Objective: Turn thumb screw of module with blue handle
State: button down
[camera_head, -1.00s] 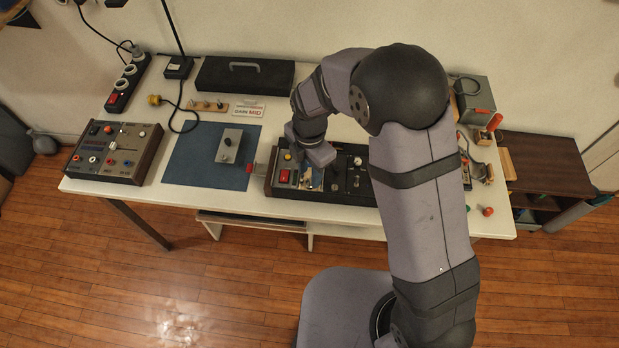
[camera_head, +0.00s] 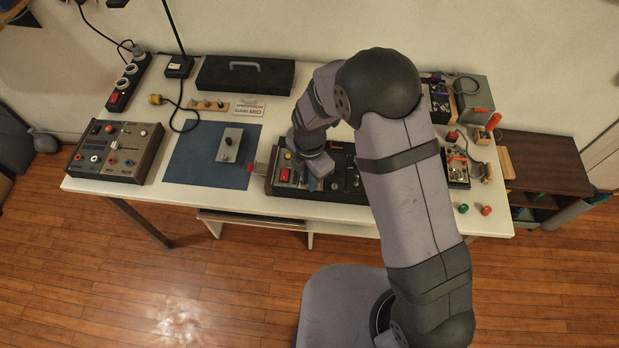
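The dark rack (camera_head: 330,208) with several panel modules stands at the front middle of the table. My gripper (camera_head: 318,167) is over the left-middle part of this rack, close above its panels. Its fingers point down and are mostly hidden by the gripper body, so I cannot tell whether they are open, shut or touching anything. A small bluish patch (camera_head: 304,181) shows beside the gripper, to the right of a red switch (camera_head: 285,175). I cannot make out a blue handle or a thumb screw. My forearm covers the right end of the rack.
A grey box with a knob (camera_head: 230,144) stands on a blue mat (camera_head: 185,165) to the left. A control box (camera_head: 115,152) is at the far left, a black case (camera_head: 245,77) behind. Green and red caps (camera_head: 463,208) lie at the right front. My arm crosses the table's right half.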

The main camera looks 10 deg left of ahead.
jog(key=shift+m, duration=0.5)
jog(key=m, duration=0.2)
jog(key=shift+m, duration=0.4)
jog(key=m, duration=0.3)
jog(key=shift+m, duration=0.3)
jog(key=m, duration=0.3)
jog(key=shift+m, duration=0.3)
jog(key=m, duration=0.4)
jog(key=shift+m, duration=0.3)
jog(key=m, duration=0.3)
jog(key=shift+m, duration=0.3)
jog(key=m, duration=0.3)
jog(key=shift+m, duration=0.4)
jog(key=m, duration=0.7)
